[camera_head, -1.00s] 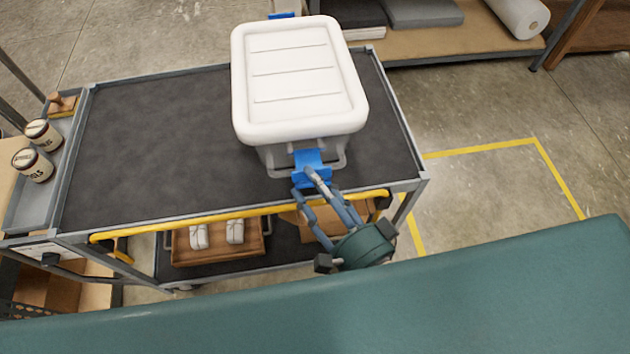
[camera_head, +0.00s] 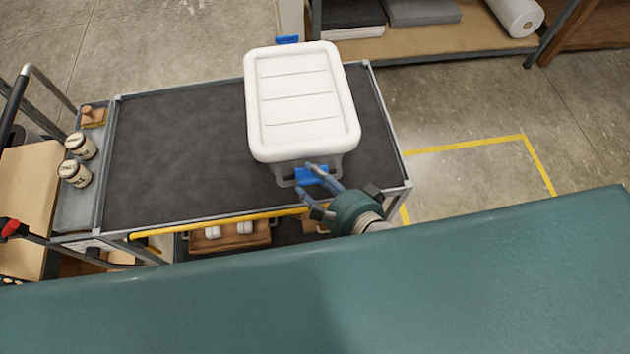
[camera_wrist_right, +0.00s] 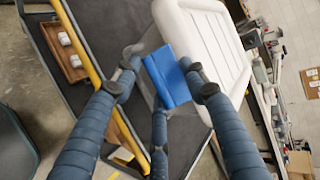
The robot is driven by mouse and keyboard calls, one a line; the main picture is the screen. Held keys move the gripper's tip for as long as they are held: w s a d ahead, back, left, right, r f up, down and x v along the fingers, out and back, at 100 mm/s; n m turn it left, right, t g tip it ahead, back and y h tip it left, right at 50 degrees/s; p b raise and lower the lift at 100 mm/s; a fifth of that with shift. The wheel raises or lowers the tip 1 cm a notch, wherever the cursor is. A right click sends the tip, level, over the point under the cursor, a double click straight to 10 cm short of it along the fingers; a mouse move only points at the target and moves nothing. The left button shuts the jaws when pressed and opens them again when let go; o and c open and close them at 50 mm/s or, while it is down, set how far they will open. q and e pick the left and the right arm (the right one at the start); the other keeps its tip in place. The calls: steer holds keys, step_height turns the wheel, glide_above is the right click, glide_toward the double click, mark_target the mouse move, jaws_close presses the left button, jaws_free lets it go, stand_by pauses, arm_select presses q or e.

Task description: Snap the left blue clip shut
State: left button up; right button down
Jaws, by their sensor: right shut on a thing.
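A box (camera_head: 315,166) with a white lid (camera_head: 300,100) stands on the cart's dark top. A blue clip (camera_head: 314,175) is on its near side, just below the lid's edge, and it shows in the right wrist view (camera_wrist_right: 168,77). Another blue clip (camera_head: 287,40) shows at the box's far side. My right gripper (camera_head: 306,181) is at the near clip, with its fingers around it and shut on it. The fingers hide part of this clip, and I cannot tell whether it is latched. My left gripper is in neither view.
The cart top (camera_head: 180,150) is clear left of the box. A yellow handle bar (camera_head: 220,223) runs along the near edge. Two labelled jars (camera_head: 75,174) stand in the tray at left. A wooden tray (camera_head: 228,240) sits on the lower shelf. A shelf stands behind.

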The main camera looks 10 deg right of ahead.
steer(key=shift+w+g, duration=0.1)
steer(key=shift+g, duration=0.2)
steer(key=c, duration=0.9)
jaws_free()
steer(key=shift+r, duration=0.1)
steer(key=shift+c, duration=0.2)
steer(key=v, duration=1.2)
